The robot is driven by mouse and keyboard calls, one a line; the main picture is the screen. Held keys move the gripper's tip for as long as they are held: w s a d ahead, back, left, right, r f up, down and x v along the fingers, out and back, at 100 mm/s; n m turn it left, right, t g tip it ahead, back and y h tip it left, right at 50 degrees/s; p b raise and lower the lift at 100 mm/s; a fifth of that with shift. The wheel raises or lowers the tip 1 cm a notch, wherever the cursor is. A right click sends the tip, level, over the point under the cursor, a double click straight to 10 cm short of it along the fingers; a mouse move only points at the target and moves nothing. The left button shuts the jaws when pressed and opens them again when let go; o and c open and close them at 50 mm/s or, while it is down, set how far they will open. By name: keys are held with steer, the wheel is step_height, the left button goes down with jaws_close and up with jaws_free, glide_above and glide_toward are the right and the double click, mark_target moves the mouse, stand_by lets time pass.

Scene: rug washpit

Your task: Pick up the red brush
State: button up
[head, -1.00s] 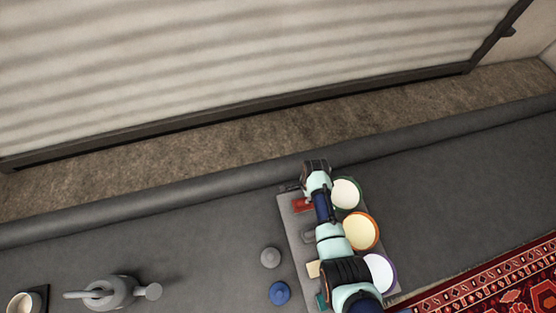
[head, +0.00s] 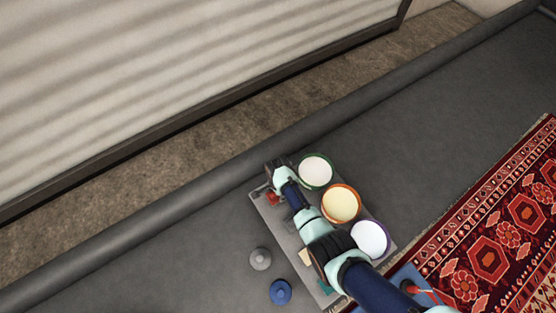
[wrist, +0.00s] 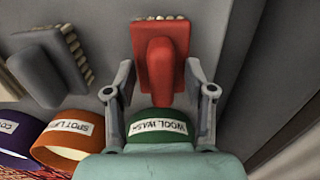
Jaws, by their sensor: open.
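In the head view only a small red part of the brush (head: 272,198) shows beside my gripper (head: 275,170); my arm hides the rest.
A green-rimmed tub labelled "WOOL WASH" (wrist: 158,128) is close below the brush. An orange tub (wrist: 68,140) and a purple tub (wrist: 18,140) stand to its left. A grey brush (wrist: 50,65) lies left of the red one. A patterned rug (head: 490,220) is at right.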

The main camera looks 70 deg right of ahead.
steer(key=shift+w+r, duration=0.1)
steer(key=shift+r, duration=0.05)
steer(key=shift+c, duration=0.5)
jaws_close()
step_height(320, 180, up, 20)
steer(key=p, duration=1.2)
